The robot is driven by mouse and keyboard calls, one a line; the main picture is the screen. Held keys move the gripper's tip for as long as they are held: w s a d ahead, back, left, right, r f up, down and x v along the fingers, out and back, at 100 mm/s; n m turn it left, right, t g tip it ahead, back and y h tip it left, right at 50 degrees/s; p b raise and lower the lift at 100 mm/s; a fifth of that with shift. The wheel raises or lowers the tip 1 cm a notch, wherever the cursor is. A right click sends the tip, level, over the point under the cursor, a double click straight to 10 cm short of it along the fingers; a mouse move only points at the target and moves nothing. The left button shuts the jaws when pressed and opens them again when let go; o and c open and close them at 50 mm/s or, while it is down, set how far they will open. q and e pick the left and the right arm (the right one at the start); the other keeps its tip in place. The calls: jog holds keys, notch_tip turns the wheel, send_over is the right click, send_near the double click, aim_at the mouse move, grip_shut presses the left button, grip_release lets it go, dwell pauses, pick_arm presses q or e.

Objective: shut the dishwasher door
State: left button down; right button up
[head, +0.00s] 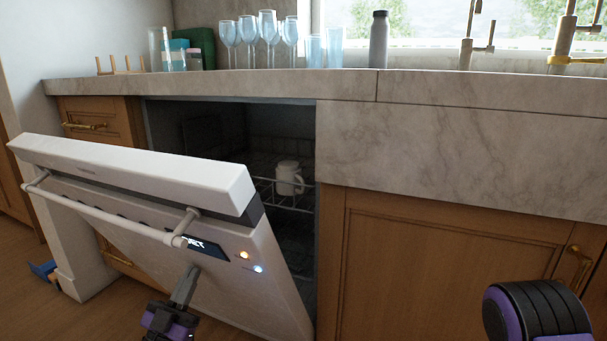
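The white dishwasher door (218,290) is partly open, tilted outward from its lower edge, with its top well in front of the cabinet line. A long bar handle (105,216) runs across its front below the top edge. The dark dishwasher opening (225,125) shows behind it, with a wire rack (268,190) inside. My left gripper (187,281) is low in front of the door's outer face, below the handle's right end. Its fingers overlap in view, and I cannot tell if it touches the door. My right gripper is not in view; only part of my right arm shows at lower right.
A white mug (288,178) stands in the rack. The marble counter (450,84) above holds several glasses (250,32), a grey bottle (379,40) and a peg rack (120,66). Wooden cabinets (440,265) flank the dishwasher. A blue object (43,270) lies on the floor at left.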

pick_arm(q)
jog(key=shift+p+x, duration=0.8)
jog(key=shift+x, duration=5.3)
dwell(1.9)
